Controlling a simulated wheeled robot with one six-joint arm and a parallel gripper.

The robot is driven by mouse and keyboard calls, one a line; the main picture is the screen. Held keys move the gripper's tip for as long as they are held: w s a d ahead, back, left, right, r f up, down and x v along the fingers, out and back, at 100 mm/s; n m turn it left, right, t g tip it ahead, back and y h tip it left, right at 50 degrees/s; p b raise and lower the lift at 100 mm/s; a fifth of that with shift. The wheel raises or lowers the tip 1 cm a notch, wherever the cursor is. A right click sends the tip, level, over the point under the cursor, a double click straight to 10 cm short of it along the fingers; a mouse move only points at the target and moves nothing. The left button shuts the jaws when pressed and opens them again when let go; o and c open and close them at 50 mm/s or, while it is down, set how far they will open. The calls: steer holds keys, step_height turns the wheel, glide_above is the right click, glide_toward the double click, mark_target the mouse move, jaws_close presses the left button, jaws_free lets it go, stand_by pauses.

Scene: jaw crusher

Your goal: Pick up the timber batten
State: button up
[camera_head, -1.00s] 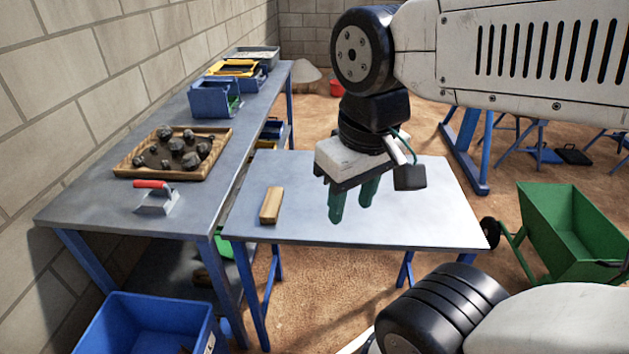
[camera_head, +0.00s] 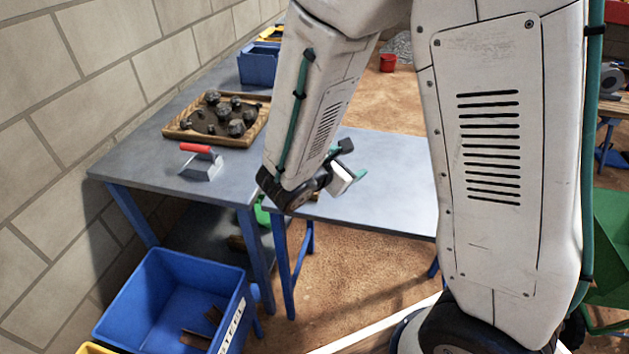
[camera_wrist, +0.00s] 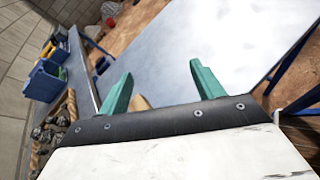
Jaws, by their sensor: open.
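The timber batten (camera_wrist: 140,102) is a small tan block. In the wrist view only a part of it shows, just beyond the gripper's dark front edge and beside the left green finger. My gripper (camera_wrist: 162,74) has its two green fingers apart, with nothing held between their tips. I cannot tell whether a finger touches the batten.
The long grey bench (camera_head: 143,158) stands along the block wall at left. On it are a wooden tray (camera_head: 183,133) of dark stones, a red-handled trowel (camera_head: 203,165) and a blue bin (camera_head: 258,67). A blue crate (camera_head: 175,292) stands below. The small table's right part looks clear.

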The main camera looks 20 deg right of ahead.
steer(key=w+a+f+n+t+y, duration=0.1)
steer(key=a+f+n, duration=0.1)
steer(key=f, duration=0.1)
steer(key=w+a+f+n+t+y, duration=0.1)
steer(key=a+f+n, duration=0.2)
steer(key=w+a+f+n+t+y, duration=0.1)
steer(key=a+f+n+t, duration=0.1)
steer(key=a+f+n, duration=0.1)
steer(key=shift+w+a+f, duration=0.15)
steer(key=shift+w+f, duration=0.1)
steer(key=shift+f, duration=0.2)
steer(key=shift+n+y, duration=0.3)
steer(key=x, duration=0.7)
steer(key=shift+w+d, duration=0.25)
steer(key=c, duration=1.1)
